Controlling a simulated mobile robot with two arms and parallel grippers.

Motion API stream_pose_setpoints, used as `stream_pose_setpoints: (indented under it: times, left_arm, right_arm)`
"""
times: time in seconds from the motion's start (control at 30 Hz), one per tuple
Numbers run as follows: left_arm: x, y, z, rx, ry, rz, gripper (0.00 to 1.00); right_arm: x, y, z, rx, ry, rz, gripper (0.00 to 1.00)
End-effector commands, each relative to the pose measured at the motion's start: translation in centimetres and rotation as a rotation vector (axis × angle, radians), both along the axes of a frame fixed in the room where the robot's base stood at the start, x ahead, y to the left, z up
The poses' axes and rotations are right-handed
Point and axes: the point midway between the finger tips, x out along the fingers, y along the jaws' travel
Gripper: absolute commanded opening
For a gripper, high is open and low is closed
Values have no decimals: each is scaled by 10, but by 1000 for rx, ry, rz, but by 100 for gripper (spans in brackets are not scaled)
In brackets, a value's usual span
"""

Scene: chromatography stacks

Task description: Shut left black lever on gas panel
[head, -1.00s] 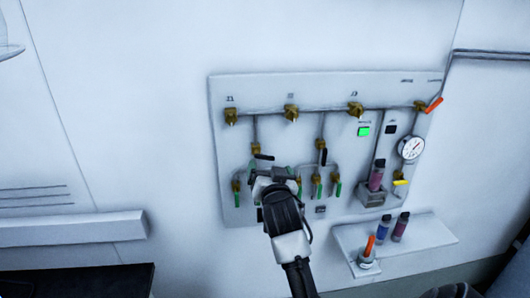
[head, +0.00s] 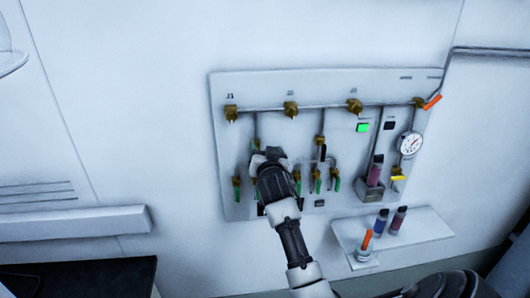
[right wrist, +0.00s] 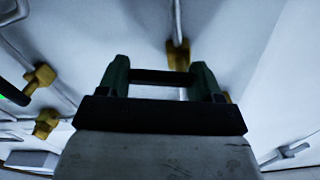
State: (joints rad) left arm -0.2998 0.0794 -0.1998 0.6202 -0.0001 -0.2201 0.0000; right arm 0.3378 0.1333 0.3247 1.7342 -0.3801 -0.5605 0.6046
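The grey gas panel (head: 225,150) is on the wall in the head view. My right gripper (head: 268,154) is in front of its left valve (head: 255,144) and hides the left black lever there. In the right wrist view the two dark green fingers of my right gripper (right wrist: 160,76) stand apart. A dark bar (right wrist: 160,77) spans between them; I cannot tell whether it is the lever. A brass valve (right wrist: 178,55) is just beyond the fingers. The other black lever (head: 322,153) points down on the valve to the right. My left gripper is not in view.
Several green-handled valves (head: 316,186) sit low on the panel. A gauge (head: 410,145), an orange lever (head: 432,102) and a yellow lever (head: 398,178) are at its right. A small shelf (head: 430,232) holds vials below.

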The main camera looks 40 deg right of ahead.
Motion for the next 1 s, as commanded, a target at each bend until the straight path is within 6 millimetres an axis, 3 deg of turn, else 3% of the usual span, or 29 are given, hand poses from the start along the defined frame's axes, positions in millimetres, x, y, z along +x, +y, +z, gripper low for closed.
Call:
stream_pose_setpoints:
  times: [0.03,0.17,0.5,0.8,0.83,1.0]
  left_arm:
    - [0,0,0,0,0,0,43]
    - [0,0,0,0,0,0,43]
    - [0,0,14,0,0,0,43]
    - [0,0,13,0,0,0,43]
    - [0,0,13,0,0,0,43]
    - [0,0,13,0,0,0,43]
  right_arm:
    - [0,0,0,0,0,0,58]
    - [0,0,0,0,0,0,39]
    - [0,1,7,-223,136,1,39]
    - [0,1,6,-244,148,0,39]
    - [0,1,6,-244,148,0,66]
    - [0,1,6,-242,147,0,88]
